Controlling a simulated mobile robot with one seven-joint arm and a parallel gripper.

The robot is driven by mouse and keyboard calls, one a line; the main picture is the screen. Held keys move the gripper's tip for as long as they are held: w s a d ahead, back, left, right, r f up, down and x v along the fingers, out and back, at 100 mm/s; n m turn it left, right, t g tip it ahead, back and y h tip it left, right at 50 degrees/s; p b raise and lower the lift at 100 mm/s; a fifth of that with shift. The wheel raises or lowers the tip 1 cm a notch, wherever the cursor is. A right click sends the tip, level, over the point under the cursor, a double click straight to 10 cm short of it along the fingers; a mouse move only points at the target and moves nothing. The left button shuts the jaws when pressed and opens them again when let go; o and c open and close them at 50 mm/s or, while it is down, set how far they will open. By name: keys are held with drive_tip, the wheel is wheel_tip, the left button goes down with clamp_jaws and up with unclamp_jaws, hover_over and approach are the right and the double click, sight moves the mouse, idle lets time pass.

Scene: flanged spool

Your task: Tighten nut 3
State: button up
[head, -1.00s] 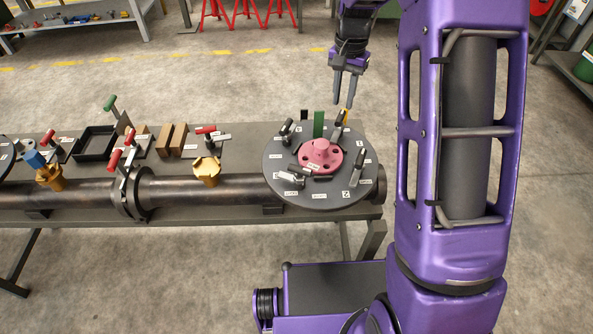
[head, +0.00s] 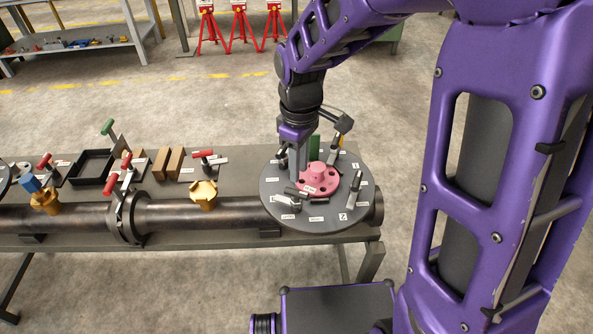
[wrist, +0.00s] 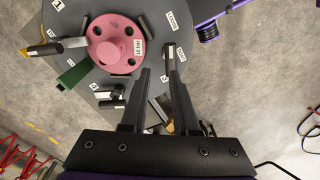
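The pink flanged spool (head: 317,178) stands on the round dark disc (head: 270,197) at the right end of the bench. In the wrist view the spool (wrist: 113,42) shows several bolt holes and a white tag. My gripper (head: 297,172) points down over the disc, beside the spool's left side in the head view. In the wrist view the two fingers of my gripper (wrist: 158,60) are apart, with nothing clearly held between them, and lie to the right of and below the spool. I cannot make out nut 3 or its number.
Toggle clamps stand around the spool, one black-handled clamp (head: 355,188) at its right. The bench to the left holds yellow fittings (head: 203,194), wooden blocks (head: 169,162) and a black tray (head: 90,166).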

sight(297, 191)
drive_tip(key=shift+s+a+f+n, duration=0.1)
drive_tip(key=shift+s+a+n, duration=0.05)
drive_tip(key=shift+s+n, duration=0.3)
drive_tip(key=shift+s+a+f+n, duration=0.1)
drive_tip(key=shift+s+a+n, duration=0.05)
drive_tip(key=shift+s+n, duration=0.3)
wheel_tip(297, 191, down, 7)
drive_tip(key=b, duration=0.5)
drive_tip(key=shift+f, duration=0.2)
drive_tip(key=m+b, duration=0.2)
drive_tip(key=m, duration=0.3)
drive_tip(key=shift+w+r, duration=0.1)
drive_tip(key=shift+r, duration=0.05)
drive_tip(key=m+b, duration=0.2)
drive_tip(key=m, duration=0.4)
drive_tip(key=shift+m+b, duration=0.35)
drive_tip(key=shift+m, duration=0.05)
drive_tip(key=m, duration=0.2)
drive_tip(key=shift+r+m, duration=0.2)
drive_tip(key=shift+m, duration=1.4)
drive_tip(key=m, duration=0.5)
drive_tip(key=shift+n+p, duration=0.45)
drive_tip(key=shift+n, duration=0.85)
wheel_tip(297, 191, up, 7)
drive_tip(key=p, duration=0.5)
drive_tip(key=shift+p, duration=0.4)
